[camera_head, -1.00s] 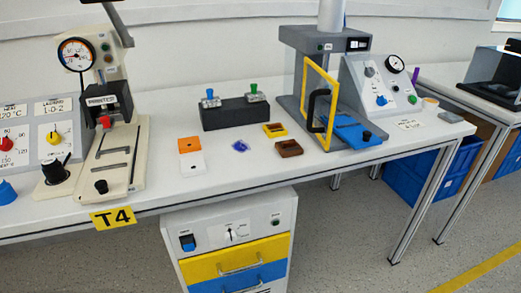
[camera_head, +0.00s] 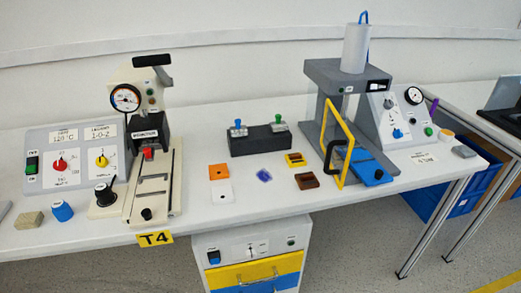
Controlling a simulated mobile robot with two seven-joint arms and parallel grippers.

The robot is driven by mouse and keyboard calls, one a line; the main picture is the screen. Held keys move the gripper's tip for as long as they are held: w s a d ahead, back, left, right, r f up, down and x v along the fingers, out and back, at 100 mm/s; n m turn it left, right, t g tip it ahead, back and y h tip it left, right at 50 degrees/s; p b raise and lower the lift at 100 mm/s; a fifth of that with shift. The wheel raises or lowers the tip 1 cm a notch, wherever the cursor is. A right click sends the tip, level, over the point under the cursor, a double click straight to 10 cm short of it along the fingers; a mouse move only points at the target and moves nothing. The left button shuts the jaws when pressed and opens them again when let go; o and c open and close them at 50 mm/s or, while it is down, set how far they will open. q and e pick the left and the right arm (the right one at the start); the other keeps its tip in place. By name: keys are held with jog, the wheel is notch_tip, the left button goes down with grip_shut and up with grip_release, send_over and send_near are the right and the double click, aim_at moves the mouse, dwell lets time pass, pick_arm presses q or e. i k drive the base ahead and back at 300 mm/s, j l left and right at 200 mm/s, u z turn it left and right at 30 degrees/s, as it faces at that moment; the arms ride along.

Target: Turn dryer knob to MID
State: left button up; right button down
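No label reading "dryer" is legible, so I cannot tell for sure which knob is the dryer's. A cabinet (camera_head: 232,236) under the bench's front edge has a white panel with a small pale dial knob (camera_head: 251,249), a blue switch and a small round button. Its dial labels are too small to read. On the bench at left, a grey control box (camera_head: 40,140) carries a red knob (camera_head: 60,163) under a "120 °C" label and a yellow knob (camera_head: 101,161) under "1-0-2". Neither of my grippers is in view.
The white bench (camera_head: 255,213) holds a lever press (camera_head: 150,185) at left, a black block (camera_head: 258,141) at centre and a machine with a yellow-framed guard (camera_head: 333,125) at right. A yellow drawer (camera_head: 230,274) is below the cabinet panel. Floor shows at lower right.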

aim_at(251, 253)
jog(key=j+z, duration=0.2)
jog(key=j, duration=0.55)
jog(key=k+j+z, duration=0.2)
jog(key=j, duration=0.55)
jog(key=i+j, duration=0.05)
jog(key=i, duration=0.05)
